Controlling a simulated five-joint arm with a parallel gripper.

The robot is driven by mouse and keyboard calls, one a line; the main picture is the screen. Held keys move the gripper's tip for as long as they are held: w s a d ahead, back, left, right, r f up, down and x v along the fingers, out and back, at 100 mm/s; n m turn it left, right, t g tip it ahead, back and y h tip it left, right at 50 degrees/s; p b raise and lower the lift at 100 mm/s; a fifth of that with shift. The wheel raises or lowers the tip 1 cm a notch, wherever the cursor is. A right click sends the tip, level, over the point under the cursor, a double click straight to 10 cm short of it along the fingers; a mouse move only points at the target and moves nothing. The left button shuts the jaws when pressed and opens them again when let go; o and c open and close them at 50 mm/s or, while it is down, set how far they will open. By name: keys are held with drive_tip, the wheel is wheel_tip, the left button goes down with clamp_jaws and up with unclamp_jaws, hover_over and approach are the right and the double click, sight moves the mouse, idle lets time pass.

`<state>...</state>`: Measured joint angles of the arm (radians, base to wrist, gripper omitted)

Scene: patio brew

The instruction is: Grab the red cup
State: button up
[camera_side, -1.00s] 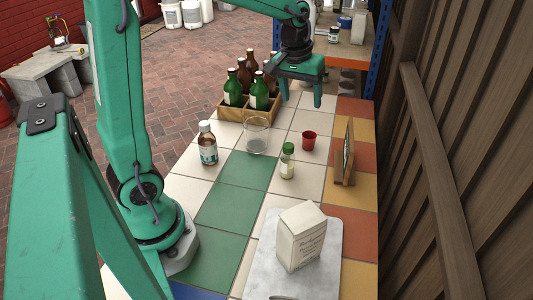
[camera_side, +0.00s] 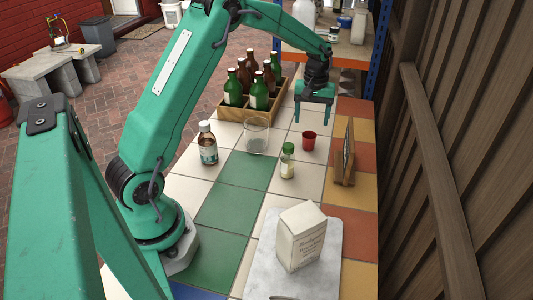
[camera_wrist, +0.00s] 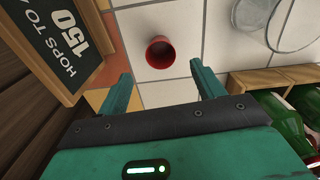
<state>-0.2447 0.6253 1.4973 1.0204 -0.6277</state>
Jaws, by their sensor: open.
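The small red cup (camera_side: 309,141) stands upright on the tiled table, between the glass and the wooden-framed sign in the side view. In the wrist view the red cup (camera_wrist: 160,53) is near the top middle, beyond the fingertips and slightly left of centre between them. My gripper (camera_side: 314,116) is open and empty, fingers pointing down, just above and behind the cup in the side view. In the wrist view my gripper's two fingers (camera_wrist: 160,84) are wide apart. Nothing hides the cup.
A clear glass (camera_side: 256,136) and a small green-capped bottle (camera_side: 287,161) stand near the cup. The wooden-framed sign (camera_side: 345,155) is at right. A crate (camera_side: 236,115) of bottles is at back left.

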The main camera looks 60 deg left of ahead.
sight(309, 136)
drive_tip(key=shift+f, duration=1.3)
drive_tip(key=shift+s+f, duration=0.1)
drive_tip(key=shift+f, duration=2.45)
drive_tip(key=c, duration=1)
